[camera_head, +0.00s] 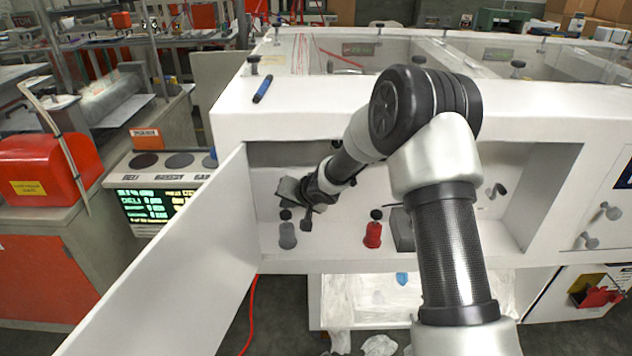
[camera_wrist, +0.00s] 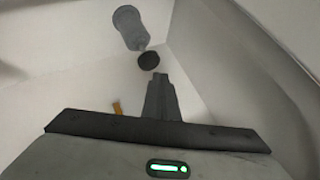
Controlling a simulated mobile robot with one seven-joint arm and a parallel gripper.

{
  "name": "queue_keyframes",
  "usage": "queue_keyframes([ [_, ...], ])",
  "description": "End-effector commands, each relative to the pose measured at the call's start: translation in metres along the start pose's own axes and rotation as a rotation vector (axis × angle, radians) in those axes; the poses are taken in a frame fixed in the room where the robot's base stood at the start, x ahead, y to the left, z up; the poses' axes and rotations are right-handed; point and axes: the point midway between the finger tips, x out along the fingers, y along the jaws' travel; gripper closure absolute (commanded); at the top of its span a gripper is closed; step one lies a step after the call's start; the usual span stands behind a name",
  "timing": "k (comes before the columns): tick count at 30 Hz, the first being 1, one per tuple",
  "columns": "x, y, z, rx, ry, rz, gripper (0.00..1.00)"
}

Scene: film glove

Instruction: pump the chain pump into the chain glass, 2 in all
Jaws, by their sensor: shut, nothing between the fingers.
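A grey bottle with a black knob-like top (camera_head: 287,235) stands at the left inside the white recess. It also shows in the wrist view (camera_wrist: 129,27), with its round black top just beyond my fingertips. A red bottle with a black top (camera_head: 373,235) stands farther right. No label shows which one is the chain pump. My gripper (camera_head: 306,228) is beside the grey bottle, on its right. In the wrist view my gripper (camera_wrist: 158,77) is shut and empty; whether it touches the black top I cannot tell. I cannot make out the chain glass.
A dark grey block (camera_head: 403,230) stands right of the red bottle, partly behind my arm. The recess has a white panel (camera_head: 170,270) standing out at its left. A small orange piece (camera_wrist: 117,108) shows in the wrist view. A blue marker (camera_head: 262,89) lies on top.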

Motion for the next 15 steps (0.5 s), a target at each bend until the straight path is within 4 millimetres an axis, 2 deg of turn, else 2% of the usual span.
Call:
queue_keyframes([
  [1,-0.008,-0.005,-0.006,0.001,0.000,0.000,1.00],
  [15,-0.034,-0.025,-0.025,0.001,0.000,0.000,1.00],
])
